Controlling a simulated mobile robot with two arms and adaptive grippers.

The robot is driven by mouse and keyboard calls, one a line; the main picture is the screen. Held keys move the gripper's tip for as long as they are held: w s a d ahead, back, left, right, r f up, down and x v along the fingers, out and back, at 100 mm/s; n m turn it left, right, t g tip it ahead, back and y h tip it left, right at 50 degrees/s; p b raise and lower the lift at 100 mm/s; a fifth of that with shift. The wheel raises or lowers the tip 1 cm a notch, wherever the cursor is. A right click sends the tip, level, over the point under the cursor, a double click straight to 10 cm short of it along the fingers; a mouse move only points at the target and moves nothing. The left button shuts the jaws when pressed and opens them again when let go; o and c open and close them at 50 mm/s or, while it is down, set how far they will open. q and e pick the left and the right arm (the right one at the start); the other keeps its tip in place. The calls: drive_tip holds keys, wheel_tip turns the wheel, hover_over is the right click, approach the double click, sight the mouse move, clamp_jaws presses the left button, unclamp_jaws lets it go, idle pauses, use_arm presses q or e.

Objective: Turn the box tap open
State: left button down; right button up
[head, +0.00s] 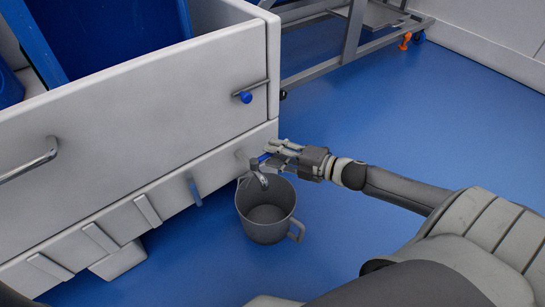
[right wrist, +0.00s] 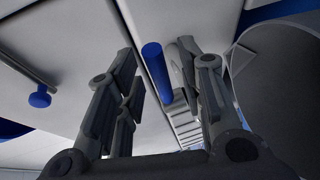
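The box tap (head: 259,176) is a small metal spout low on the side of the large white box (head: 150,110), near its corner. Its blue handle (head: 263,157) also shows in the right wrist view (right wrist: 155,68), as a blue cylinder. My right gripper (head: 277,153) is at the handle, coming from the right. In the right wrist view its fingers (right wrist: 158,85) are apart, with the handle in the gap between them, closer to the right finger. I cannot tell whether that finger touches it. The tap body is partly hidden behind the right finger. My left gripper is not in view.
A grey jug (head: 267,226) with a handle stands on the blue floor under the tap, close below my right gripper. A blue-knobbed metal rod (head: 245,97) sits higher on the box. A metal cart frame (head: 351,35) is behind. The floor to the right is clear.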

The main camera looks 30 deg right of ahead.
drive_tip(key=shift+w+a+f, duration=0.1)
drive_tip(key=shift+w+a, duration=0.15)
drive_tip(key=shift+w, duration=0.4)
clamp_jaws()
